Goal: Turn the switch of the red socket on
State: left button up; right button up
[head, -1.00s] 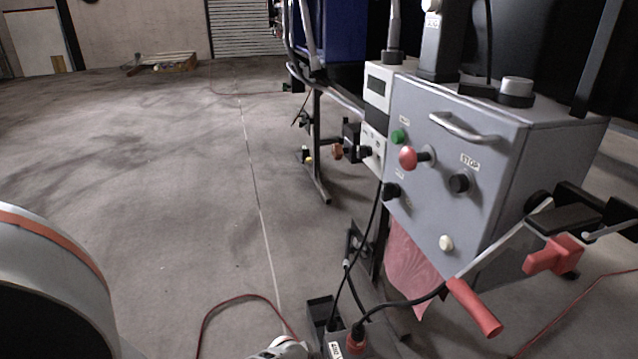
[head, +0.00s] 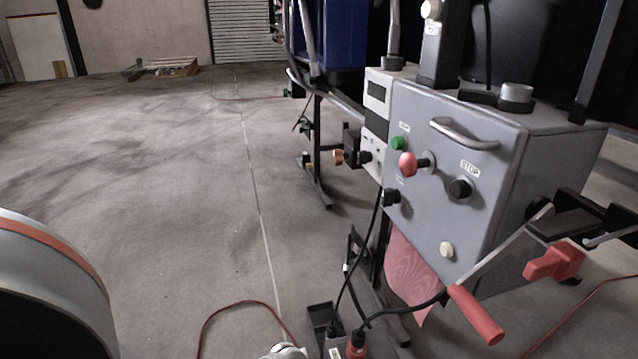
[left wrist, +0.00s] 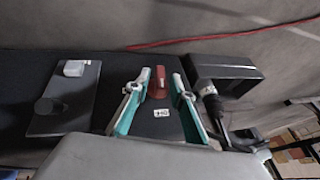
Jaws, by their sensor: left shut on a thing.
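In the left wrist view the teal fingers of my left gripper (left wrist: 160,80) stand on both sides of a narrow red piece (left wrist: 158,90), which looks like the switch. It rises from a dark surface with a small white label (left wrist: 162,113). The gripper is shut on this piece; its exact turn angle is hard to tell. In the head view a red socket or plug collar (head: 356,350) with a black cable shows at the bottom edge. My right gripper is not in view.
A grey control box (head: 440,180) with a red knob (head: 408,164) and a red-handled crank (head: 475,314) stands at the right. In the wrist view, a black open box (left wrist: 230,72) and plug lie close right of the fingers. Open floor lies left.

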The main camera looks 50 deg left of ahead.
pick_arm(q)
jog(key=shift+a, duration=0.1)
jog(key=o, duration=0.8)
jog(key=shift+s, duration=0.1)
jog(key=shift+v, duration=5.95)
